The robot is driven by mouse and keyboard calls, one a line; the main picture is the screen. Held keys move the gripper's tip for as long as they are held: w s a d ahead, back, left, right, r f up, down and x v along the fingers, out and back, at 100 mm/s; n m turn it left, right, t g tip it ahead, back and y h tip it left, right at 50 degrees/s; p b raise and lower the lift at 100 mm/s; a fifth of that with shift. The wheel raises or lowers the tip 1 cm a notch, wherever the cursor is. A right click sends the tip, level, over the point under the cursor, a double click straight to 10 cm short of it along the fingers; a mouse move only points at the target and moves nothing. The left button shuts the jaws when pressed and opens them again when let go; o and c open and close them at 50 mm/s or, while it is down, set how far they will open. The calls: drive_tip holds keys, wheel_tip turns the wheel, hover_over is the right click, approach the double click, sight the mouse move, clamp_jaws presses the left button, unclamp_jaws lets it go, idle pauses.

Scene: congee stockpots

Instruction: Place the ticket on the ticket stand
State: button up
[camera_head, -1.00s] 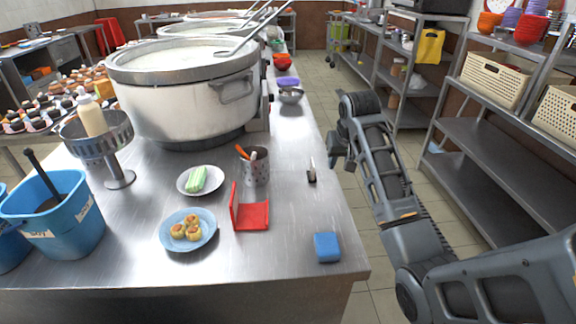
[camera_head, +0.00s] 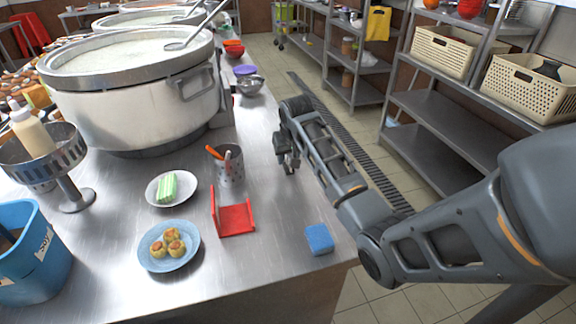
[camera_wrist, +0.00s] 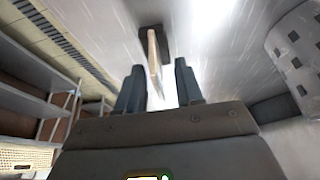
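A thin pale slip, which looks like the ticket (camera_wrist: 154,60), shows nearly edge-on in the wrist view, with a dark block (camera_wrist: 155,40) at its far end. My gripper (camera_wrist: 159,85) is open, its two dark fingers apart on either side of the slip's near end. I see no contact between them. In the head view my gripper (camera_head: 288,165) is low over the counter's right edge, right of the perforated cup, and hides the slip and block. A red L-shaped holder (camera_head: 236,219), apparently the ticket stand, stands empty on the counter, left and nearer.
A perforated metal cup (camera_head: 230,167) with utensils stands close left of my gripper; it also shows in the wrist view (camera_wrist: 297,45). A blue sponge (camera_head: 319,239), a plate of pastries (camera_head: 169,246) and a large pot (camera_head: 135,95) stand around.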

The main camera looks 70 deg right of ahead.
drive_tip(key=shift+f, duration=0.25)
drive_tip(key=shift+c, duration=0.4)
drive_tip(key=c, duration=0.6)
drive_tip(key=shift+d+r, duration=0.1)
drive_tip(key=shift+r, duration=0.05)
